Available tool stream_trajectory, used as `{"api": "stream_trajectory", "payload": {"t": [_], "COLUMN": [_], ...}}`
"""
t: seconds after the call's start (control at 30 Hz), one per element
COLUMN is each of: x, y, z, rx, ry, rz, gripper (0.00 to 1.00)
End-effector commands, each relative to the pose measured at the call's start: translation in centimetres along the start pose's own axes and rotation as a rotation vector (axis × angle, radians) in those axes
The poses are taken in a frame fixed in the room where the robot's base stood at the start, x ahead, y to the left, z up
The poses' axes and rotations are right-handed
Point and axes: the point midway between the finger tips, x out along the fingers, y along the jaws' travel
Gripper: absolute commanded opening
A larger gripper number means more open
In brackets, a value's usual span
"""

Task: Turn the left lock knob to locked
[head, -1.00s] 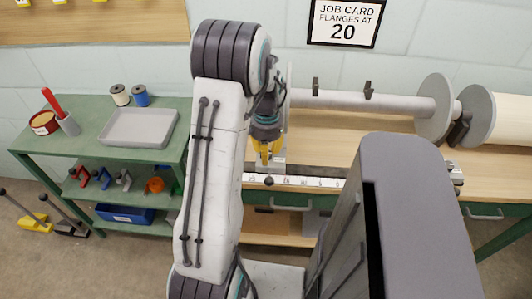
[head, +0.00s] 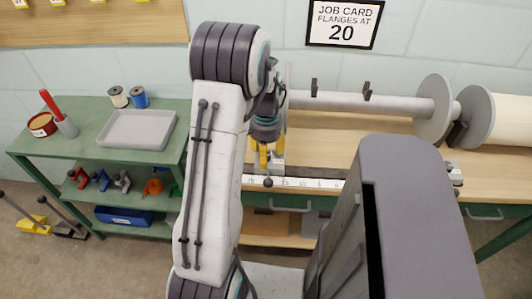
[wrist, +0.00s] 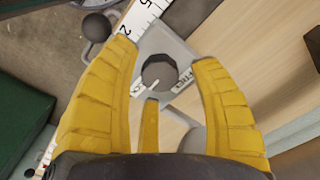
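The dark grey lock knob (wrist: 159,73) shows in the wrist view on a pale grey block (wrist: 178,50). A white mark on the knob's edge points to the lower left. A label reading FREE (wrist: 181,84) is on the block to the knob's right, partly hidden. My gripper (wrist: 163,62) is open, with its yellow fingers spread around the knob and a gap showing on both sides. Whether any finger touches it I cannot tell. In the head view my gripper (head: 264,160) is over the bench's front edge, with the knob hidden from sight.
A white ruler strip (head: 310,183) runs along the bench front. A dark ball handle (head: 268,183) sticks out by the block; it also shows in the wrist view (wrist: 97,27). A roller with flanges (head: 434,108) lies behind. A green shelf (head: 85,145) stands to the left.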

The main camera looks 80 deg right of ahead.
Motion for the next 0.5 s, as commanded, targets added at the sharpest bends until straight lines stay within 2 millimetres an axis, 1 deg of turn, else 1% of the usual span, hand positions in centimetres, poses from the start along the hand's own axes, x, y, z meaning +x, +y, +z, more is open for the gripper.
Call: {"api": "stream_trajectory", "payload": {"t": [0.3, 0.37, 0.5], "x": [-0.3, -0.7, -2.5], "y": [0.0, 0.0, -0.1], "z": [0.1, 0.1, -0.1], "rx": [-0.002, -0.002, -0.002], "ry": [-0.001, -0.001, 0.003], "rz": [0.001, 0.000, -0.001], "gripper": [0.58, 0.58, 0.58]}}
